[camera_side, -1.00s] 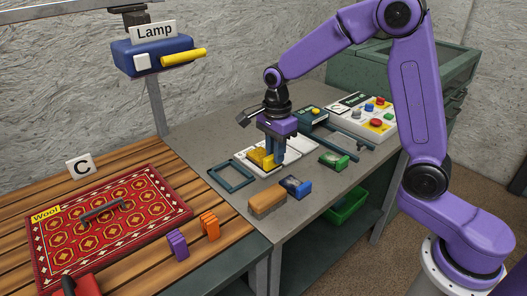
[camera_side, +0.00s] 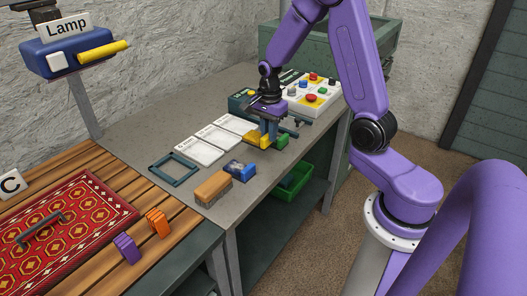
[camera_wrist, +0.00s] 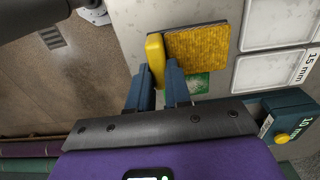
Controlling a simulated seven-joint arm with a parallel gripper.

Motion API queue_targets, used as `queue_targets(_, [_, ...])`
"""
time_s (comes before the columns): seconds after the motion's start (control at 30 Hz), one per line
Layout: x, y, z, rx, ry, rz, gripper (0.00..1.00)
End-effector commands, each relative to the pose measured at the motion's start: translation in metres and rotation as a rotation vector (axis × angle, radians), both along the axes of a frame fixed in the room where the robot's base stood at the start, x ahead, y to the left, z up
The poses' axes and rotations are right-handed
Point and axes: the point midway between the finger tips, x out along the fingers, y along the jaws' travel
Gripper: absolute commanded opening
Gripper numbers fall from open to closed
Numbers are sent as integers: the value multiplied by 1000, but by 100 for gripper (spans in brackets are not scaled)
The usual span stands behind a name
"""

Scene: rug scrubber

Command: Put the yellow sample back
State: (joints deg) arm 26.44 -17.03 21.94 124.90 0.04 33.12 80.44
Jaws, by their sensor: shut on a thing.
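The yellow sample (camera_side: 253,140) is in my gripper (camera_side: 268,142), over the front part of the grey bench. In the wrist view, its smooth yellow grip (camera_wrist: 155,50) is by the fingertips (camera_wrist: 158,62), and its textured yellow pad (camera_wrist: 196,55) extends to the right. The green sample (camera_side: 284,142) is beside and partly behind the fingers; its green top also shows in the wrist view (camera_wrist: 198,84), partly covered by the yellow pad. I cannot tell whether the yellow sample touches the bench or the green sample.
White marked trays (camera_side: 201,152) lie in a row left of my gripper. A blue sample (camera_side: 239,169), a brown block (camera_side: 213,188) and a teal frame (camera_side: 175,169) are nearby. A button panel (camera_side: 316,93) stands behind. A green bin (camera_side: 291,184) is below the bench.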

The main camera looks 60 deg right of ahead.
Motion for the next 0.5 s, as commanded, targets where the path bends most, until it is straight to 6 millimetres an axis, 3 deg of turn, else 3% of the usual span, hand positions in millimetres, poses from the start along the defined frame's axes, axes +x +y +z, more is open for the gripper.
queue_targets(0.5, [0,1,-53,0,2,-2,0])
